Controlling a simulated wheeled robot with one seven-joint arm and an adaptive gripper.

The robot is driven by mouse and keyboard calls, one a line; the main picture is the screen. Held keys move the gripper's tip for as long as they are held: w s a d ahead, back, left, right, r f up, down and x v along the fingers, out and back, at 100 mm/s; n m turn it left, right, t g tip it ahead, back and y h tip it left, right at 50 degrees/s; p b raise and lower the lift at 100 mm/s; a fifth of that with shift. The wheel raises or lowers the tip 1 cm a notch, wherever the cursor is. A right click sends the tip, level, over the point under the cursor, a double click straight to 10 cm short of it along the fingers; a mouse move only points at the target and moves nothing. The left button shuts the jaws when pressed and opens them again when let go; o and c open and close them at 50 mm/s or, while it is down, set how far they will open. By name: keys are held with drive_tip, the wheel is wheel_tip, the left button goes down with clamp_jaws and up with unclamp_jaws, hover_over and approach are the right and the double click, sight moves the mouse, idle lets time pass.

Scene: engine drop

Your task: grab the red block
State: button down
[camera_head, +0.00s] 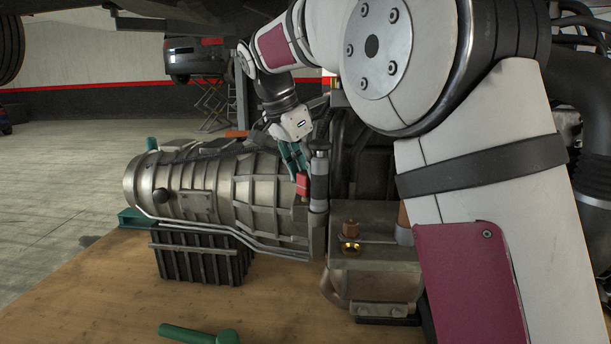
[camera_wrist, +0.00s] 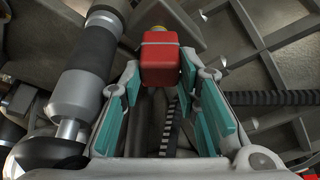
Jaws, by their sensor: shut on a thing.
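The red block (camera_head: 302,184) is at the right end of the metal gearbox housing, just left of an upright grey cylinder (camera_head: 319,180). In the wrist view the red block (camera_wrist: 160,57) sits between the tips of my fingers, with a thin light band across it and a yellow part behind its top. My gripper (camera_head: 296,166) reaches down from above, its teal fingers at the block. In the wrist view my gripper (camera_wrist: 160,78) is shut on the red block, one finger on each side. Whether the block is clear of its surroundings cannot be told.
The gearbox (camera_head: 215,190) rests on a black ribbed crate (camera_head: 200,256) on a wooden table (camera_head: 110,300). A green-handled tool (camera_head: 190,334) lies at the front. A black-and-silver cylinder (camera_wrist: 82,85) stands close left of my fingers. Brown and brass fittings (camera_head: 351,228) are to the right.

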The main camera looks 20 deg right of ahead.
sight(305, 173)
wheel_tip(305, 173, up, 10)
drive_tip(key=b, duration=0.2)
idle(0.5)
